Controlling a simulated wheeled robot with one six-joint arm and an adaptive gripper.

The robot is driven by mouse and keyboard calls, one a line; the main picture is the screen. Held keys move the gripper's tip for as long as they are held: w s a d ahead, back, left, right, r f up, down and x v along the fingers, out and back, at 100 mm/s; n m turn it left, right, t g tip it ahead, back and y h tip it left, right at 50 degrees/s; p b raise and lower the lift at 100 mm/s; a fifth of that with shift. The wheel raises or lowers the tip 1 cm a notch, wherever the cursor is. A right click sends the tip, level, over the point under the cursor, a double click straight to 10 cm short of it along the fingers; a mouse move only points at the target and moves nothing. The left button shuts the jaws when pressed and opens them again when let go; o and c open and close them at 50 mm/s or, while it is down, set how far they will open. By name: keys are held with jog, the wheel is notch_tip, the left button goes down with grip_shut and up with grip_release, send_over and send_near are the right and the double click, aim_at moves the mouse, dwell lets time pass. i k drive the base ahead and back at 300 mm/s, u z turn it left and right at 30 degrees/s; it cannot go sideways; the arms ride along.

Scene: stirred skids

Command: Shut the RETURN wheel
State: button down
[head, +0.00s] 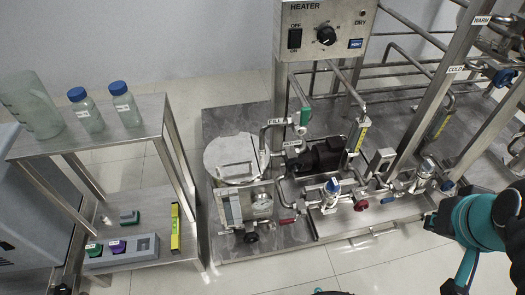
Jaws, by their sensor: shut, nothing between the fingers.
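No label that clearly reads RETURN can be made out in the head view, so I cannot tell which wheel it is. A small red wheel (360,205) sits low on the skid's front pipework. A dark wheel (250,237) is at the front below the round tank, and another small red-and-black handle (287,221) is right of it. Blue valve handles (332,186) stand on the front pipes. Teal and black links of my arm are at the right edge. My gripper's fingers cannot be made out.
A steel skid (345,229) carries a heater box (324,28), round tank (231,158), pump (322,156) and pipes. Steel posts rise at the right. A bench (150,125) with bottles stands at the left. The tiled floor (300,268) in front of the skid is clear.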

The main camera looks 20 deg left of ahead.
aim_at(296, 162)
jog(key=u, duration=1.8)
jog(key=k, duration=0.7)
jog(key=z, duration=0.05)
